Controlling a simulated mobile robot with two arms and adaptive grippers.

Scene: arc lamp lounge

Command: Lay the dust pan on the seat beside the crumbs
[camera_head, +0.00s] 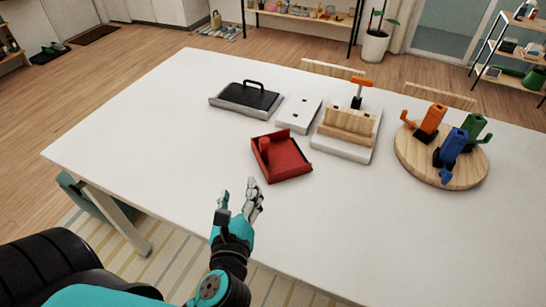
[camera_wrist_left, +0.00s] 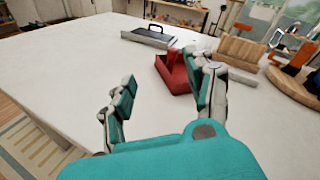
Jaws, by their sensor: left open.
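A red, shallow pan (camera_head: 284,162) with one open side and an upright red block, which looks like the dust pan, lies on the white table (camera_head: 350,230). In the left wrist view the pan (camera_wrist_left: 175,76) shows beyond the fingers, partly hidden by the right-hand finger. My left gripper (camera_head: 238,190) is open and empty above the table near its front edge, short of the pan and not touching it. I cannot make out any crumbs. The seat is not clearly identifiable. My right gripper is not in view.
Behind the pan are a grey tray with a black handled lid (camera_head: 247,97), a white plate (camera_head: 298,114) and a wooden block holder (camera_head: 348,127). A round wooden board (camera_head: 413,162) with coloured clamp-like pieces stands right. Chair backs show beyond the table. The table's front right is clear.

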